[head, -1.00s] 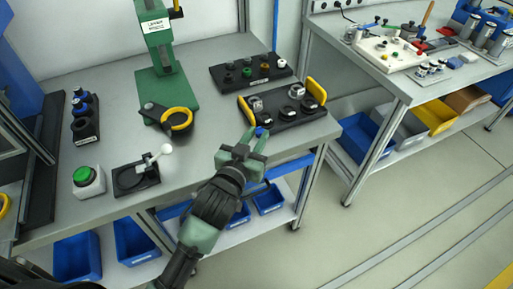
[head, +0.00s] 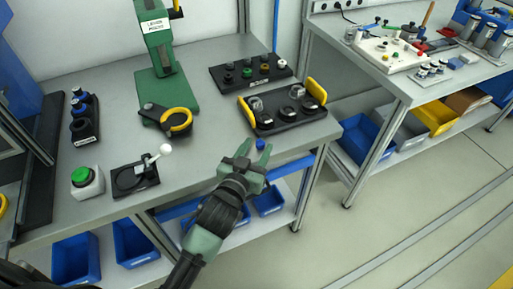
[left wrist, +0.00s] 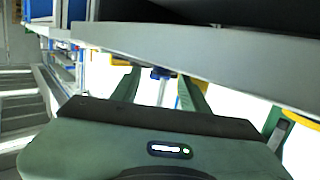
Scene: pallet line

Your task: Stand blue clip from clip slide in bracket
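A small blue clip (head: 260,144) shows by the front edge of the workbench, at the tips of my left gripper (head: 254,150). The gripper's green fingers are spread apart. In the left wrist view a blue piece (left wrist: 160,73) shows between the two open fingers, with a gap on each side. I cannot tell what supports it. A black tray (head: 262,128) with yellow handles and several metal parts lies just behind. A black rack (head: 86,128) with blue-topped pieces stands at the left. I cannot tell which fixture is the bracket. My right gripper is not in view.
A green press (head: 178,95) with a black and yellow ring tool (head: 178,121) in front stands on the bench. A green button box (head: 88,184) and a black lever fixture (head: 135,181) are front left. A black block (head: 228,86) of parts stands behind. The central bench is clear.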

